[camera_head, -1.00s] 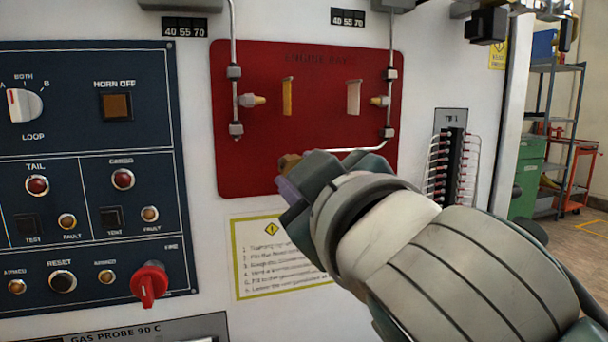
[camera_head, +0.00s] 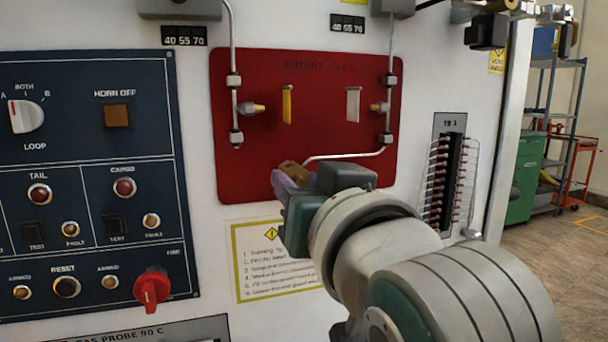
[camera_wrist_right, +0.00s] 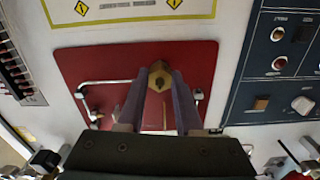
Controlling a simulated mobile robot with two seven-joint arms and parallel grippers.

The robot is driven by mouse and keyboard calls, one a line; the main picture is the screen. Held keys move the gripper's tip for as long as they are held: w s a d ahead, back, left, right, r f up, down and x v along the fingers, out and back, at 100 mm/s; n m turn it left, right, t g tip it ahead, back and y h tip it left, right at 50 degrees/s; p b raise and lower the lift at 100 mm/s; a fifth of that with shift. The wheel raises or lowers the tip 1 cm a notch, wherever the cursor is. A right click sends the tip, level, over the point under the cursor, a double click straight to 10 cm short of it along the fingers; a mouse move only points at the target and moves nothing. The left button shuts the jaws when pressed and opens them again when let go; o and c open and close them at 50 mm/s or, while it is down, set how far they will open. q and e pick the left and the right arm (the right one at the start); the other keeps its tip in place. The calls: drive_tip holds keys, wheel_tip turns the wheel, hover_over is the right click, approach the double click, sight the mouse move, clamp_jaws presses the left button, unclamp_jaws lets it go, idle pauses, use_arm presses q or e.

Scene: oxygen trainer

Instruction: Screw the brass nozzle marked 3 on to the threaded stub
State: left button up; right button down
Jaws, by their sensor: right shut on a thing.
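My right gripper (camera_head: 287,176) is shut on a brass nozzle (camera_head: 292,169) in front of the lower part of the red panel (camera_head: 320,80). In the right wrist view the brass nozzle (camera_wrist_right: 160,75) sits between the two purple-grey fingertips, its hexagonal shape showing. I cannot read a number on it. A bent steel pipe (camera_head: 345,155) runs down the panel's right side and turns left toward the nozzle. The pipe's left end and the threaded stub are hidden behind the gripper, so I cannot tell whether nozzle and stub touch. My left gripper is not in view.
A dark blue switch panel (camera_head: 90,190) with a red knob (camera_head: 151,287) lies left. A terminal strip (camera_head: 447,185) with thin tubes stands right, near my forearm.

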drive_tip(key=shift+r+m, duration=0.1)
drive_tip(key=shift+m, duration=0.4)
drive_tip(key=shift+m, duration=0.4)
drive_tip(key=c, duration=0.6)
unclamp_jaws()
